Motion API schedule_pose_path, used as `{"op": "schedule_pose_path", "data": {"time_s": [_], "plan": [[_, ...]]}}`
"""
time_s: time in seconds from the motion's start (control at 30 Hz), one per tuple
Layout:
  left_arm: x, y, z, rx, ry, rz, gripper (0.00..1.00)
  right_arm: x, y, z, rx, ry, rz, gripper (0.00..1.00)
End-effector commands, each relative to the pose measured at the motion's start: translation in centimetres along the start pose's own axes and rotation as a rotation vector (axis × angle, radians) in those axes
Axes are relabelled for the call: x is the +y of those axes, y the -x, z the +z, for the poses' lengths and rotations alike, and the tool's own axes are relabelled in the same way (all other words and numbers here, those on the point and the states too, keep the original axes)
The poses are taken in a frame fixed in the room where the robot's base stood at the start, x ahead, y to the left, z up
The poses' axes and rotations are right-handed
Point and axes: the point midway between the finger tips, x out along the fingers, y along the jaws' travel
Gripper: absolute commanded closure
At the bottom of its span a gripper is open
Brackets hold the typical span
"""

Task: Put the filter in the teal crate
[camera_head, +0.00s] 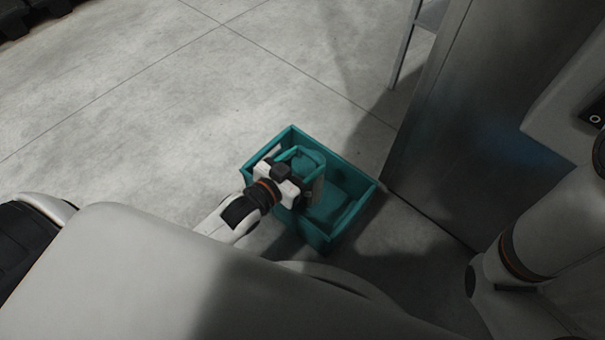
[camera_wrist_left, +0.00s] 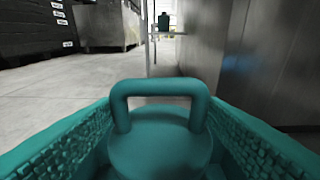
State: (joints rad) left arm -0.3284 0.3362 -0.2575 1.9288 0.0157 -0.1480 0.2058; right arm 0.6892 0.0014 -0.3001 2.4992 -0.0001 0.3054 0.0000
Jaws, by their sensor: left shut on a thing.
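The teal crate (camera_head: 362,204) stands on the floor, open at the top. My left gripper (camera_head: 291,184) reaches over its left side and is shut on the filter (camera_head: 311,160), a teal rounded piece with a loop handle. The filter is within the crate's outline; whether it touches the crate floor cannot be told. In the left wrist view the filter (camera_wrist_left: 162,142) stands handle up between the textured crate walls (camera_wrist_left: 262,140). My right gripper is not in view.
A tall grey metal panel (camera_head: 470,120) stands close to the crate's right side. A thin metal post (camera_head: 404,45) rises behind it. Grey floor (camera_head: 180,110) lies clear to the left and behind the crate.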

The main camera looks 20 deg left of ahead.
Motion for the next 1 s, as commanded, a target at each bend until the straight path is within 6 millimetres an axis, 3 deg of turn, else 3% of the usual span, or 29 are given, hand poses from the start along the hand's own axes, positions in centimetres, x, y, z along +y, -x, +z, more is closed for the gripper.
{"op": "schedule_pose_path", "data": {"time_s": [0.2, 0.57, 0.6, 0.73, 1.0], "plan": [[0.0, -0.7, -3.1, -0.004, 0.0, -0.001, 0.92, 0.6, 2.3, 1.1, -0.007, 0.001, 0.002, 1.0], [0.0, -0.7, -3.1, -0.003, 0.0, 0.0, 0.92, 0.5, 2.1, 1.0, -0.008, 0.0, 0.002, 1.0], [0.0, -0.7, -3.4, 0.002, 0.0, 0.0, 0.33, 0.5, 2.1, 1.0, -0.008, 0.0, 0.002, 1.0], [0.0, -0.7, -3.4, 0.001, 0.0, 0.0, 0.13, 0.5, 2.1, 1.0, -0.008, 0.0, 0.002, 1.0], [0.0, -0.7, -3.3, 0.001, 0.0, 0.0, 0.13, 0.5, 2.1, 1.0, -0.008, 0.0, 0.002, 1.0]]}}
